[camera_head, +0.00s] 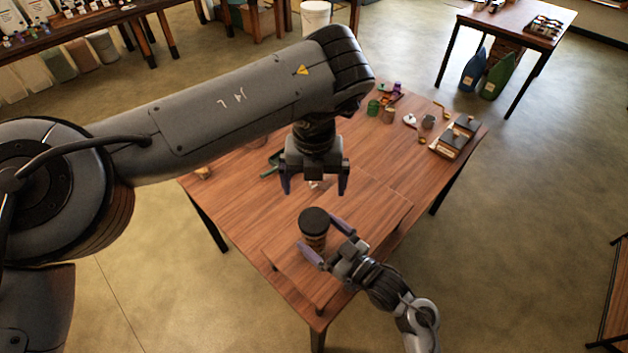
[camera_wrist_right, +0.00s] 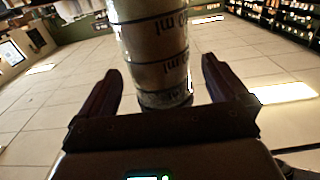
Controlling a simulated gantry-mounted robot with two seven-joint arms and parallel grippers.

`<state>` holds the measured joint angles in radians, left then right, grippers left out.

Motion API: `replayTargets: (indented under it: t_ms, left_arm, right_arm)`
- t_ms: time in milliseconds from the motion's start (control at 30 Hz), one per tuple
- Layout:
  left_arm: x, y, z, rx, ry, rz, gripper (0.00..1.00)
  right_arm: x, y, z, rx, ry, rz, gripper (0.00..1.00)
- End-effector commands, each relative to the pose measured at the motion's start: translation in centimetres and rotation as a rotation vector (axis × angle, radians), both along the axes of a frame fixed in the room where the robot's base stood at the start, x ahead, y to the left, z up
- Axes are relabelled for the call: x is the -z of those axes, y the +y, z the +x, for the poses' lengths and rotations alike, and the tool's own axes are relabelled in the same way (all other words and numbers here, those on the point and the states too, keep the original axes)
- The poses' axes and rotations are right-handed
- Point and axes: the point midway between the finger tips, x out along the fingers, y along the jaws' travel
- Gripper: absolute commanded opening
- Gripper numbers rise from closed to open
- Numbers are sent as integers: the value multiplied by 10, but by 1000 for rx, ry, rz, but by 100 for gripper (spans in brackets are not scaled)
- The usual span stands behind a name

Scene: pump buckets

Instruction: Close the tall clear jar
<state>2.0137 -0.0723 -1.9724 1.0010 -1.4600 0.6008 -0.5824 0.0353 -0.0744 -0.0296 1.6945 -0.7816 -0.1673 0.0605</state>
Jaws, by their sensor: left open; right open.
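The tall clear jar (camera_head: 314,238) stands upright near the front of the wooden table, with a black lid (camera_head: 314,220) on its top. I cannot tell how tightly the lid sits. In the right wrist view the jar (camera_wrist_right: 152,50) shows dark "ml" markings, and its top is out of frame. My right gripper (camera_head: 324,240) is open, with its fingers on either side of the jar; in the wrist view gaps show between the fingers and the jar. My left gripper (camera_head: 315,190) is open and empty, pointing down above the table, behind the jar in the picture.
The wooden table (camera_head: 235,200) has a raised board (camera_head: 380,215) at its front. Green and purple items, a grey cup (camera_head: 428,122), a white item (camera_head: 409,119) and dark-topped boxes (camera_head: 454,138) stand at the back right. A green tool (camera_head: 270,165) lies partly behind my left gripper.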

Motion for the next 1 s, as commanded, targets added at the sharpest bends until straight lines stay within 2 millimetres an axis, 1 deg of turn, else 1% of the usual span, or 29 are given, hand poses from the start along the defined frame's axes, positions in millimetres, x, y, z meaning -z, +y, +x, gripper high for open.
replayTargets:
  t_ms: [33,200,300,433,633,1000]
  left_arm:
    - [2,0,0,0,0,0,100]
    - [5,0,0,0,0,0,100]
    - [7,0,0,0,0,0,100]
    - [8,0,0,0,0,0,100]
    - [9,0,0,0,0,0,100]
    - [9,0,0,0,0,0,100]
  right_arm:
    - [2,-8,-7,1,1,-4,100]
    - [2,-29,-27,2,1,-2,100]
    - [2,-40,-39,0,0,-3,100]
    - [1,-51,-49,1,0,-1,100]
    - [0,-58,-56,1,1,-1,100]
    - [0,-59,-57,1,1,1,100]
